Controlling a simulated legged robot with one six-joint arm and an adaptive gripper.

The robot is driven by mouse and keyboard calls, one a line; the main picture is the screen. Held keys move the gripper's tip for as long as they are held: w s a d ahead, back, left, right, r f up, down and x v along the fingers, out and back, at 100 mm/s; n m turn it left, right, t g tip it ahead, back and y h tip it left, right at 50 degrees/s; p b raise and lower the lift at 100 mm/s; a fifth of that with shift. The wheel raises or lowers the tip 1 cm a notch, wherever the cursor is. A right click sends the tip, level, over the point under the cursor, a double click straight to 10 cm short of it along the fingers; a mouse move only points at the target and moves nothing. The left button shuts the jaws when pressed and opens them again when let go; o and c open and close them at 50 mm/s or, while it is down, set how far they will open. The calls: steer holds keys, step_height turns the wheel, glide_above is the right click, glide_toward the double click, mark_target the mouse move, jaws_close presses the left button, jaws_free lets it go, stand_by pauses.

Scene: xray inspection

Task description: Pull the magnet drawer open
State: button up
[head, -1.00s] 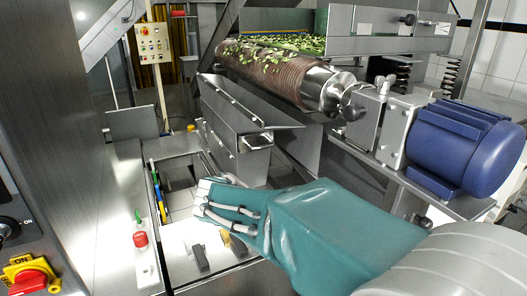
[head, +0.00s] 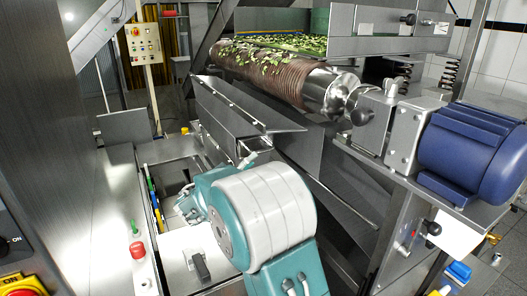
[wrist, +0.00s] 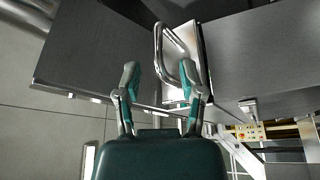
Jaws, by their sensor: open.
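The magnet drawer's bright metal front (wrist: 184,38) is upper centre in the wrist view, between two dark grey panels. Its U-shaped bar handle (wrist: 158,52) sticks out towards me. My gripper (wrist: 160,74) is open, with one teal finger on each side of the handle's near end. The right finger overlaps the drawer front in the picture; I cannot tell whether either finger touches the handle. Nothing is clamped. In the head view the drawer front (head: 240,149) is partly visible at the housing's end, and my own teal and white arm hides the handle and most of the gripper.
A ribbed roller (head: 275,74) carrying green leaves sits above the housing. A blue motor (head: 475,150) stands at right. A control panel (head: 143,43) is at the back left. A bench with a red button (head: 137,250) lies at the left.

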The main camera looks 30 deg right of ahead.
mark_target(265, 151)
steer(key=x, duration=0.6)
jaws_close()
